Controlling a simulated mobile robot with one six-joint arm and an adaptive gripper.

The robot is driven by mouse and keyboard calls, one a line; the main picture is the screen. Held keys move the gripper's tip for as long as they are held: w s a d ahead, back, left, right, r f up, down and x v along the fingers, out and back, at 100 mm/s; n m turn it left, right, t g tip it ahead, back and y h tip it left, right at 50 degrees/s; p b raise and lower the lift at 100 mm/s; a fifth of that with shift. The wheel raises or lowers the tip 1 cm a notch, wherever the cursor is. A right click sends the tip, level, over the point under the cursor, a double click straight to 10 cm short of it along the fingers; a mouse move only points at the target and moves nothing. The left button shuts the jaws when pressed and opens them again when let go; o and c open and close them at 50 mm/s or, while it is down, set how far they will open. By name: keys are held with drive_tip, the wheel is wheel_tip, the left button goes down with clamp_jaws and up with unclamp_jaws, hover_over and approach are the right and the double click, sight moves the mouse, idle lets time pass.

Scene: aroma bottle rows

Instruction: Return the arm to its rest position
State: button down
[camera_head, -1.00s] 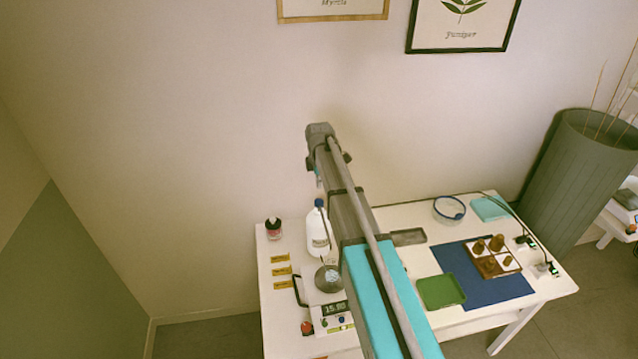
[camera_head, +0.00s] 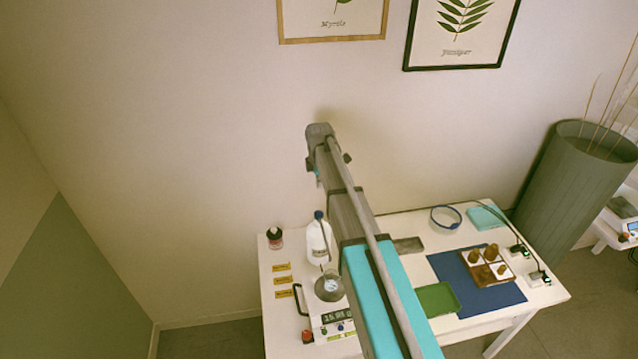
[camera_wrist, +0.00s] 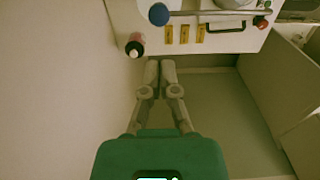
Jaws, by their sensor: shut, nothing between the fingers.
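My gripper (camera_wrist: 160,68) shows in the wrist view with its two grey fingers together and nothing between them. It is apart from the table, just past its edge, with the floor beyond. In the head view my raised arm (camera_head: 345,205) stretches up and over the white table (camera_head: 385,222); I cannot make out the fingers there.
A pink bottle with a black cap (camera_wrist: 134,46) stands near the fingertips at the table edge. A blue-capped white bottle (camera_head: 317,243), a scale (camera_head: 334,320), yellow labels (camera_head: 283,280), a green tray (camera_head: 438,299) and a blue mat (camera_head: 508,296) share the table.

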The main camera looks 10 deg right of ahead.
idle(0.4)
drive_tip(key=s+f+m+b, duration=0.2)
drive_tip(key=s+m, duration=0.1)
drive_tip(key=s, duration=0.2)
drive_tip(key=s+f+m+b, duration=0.3)
drive_tip(key=s, duration=0.2)
drive_tip(key=s+f+m+b, duration=0.2)
drive_tip(key=s+m, duration=0.1)
drive_tip(key=s, duration=0.3)
drive_tip(key=shift+s+f, duration=0.1)
drive_tip(key=shift+f, duration=0.1)
drive_tip(key=s+f+m+b, duration=0.2)
drive_tip(key=s+m, duration=0.2)
drive_tip(key=s, duration=0.2)
drive_tip(key=s+f+m+b, duration=0.3)
drive_tip(key=s+m, duration=0.2)
drive_tip(key=s, duration=0.2)
drive_tip(key=shift+f+b, duration=0.15)
drive_tip(key=shift+b, duration=0.2)
drive_tip(key=shift+w, duration=0.15)
idle(1.0)
drive_tip(key=w+r+t+p, duration=0.1)
drive_tip(key=w+r+p, duration=0.5)
drive_tip(key=w, duration=0.7)
drive_tip(key=w+r+t+p, duration=0.2)
drive_tip(key=w+r+p, duration=0.5)
drive_tip(key=w, duration=0.5)
drive_tip(key=shift+w+r, duration=0.35)
drive_tip(key=shift+r, duration=0.25)
drive_tip(key=shift+f, duration=0.15)
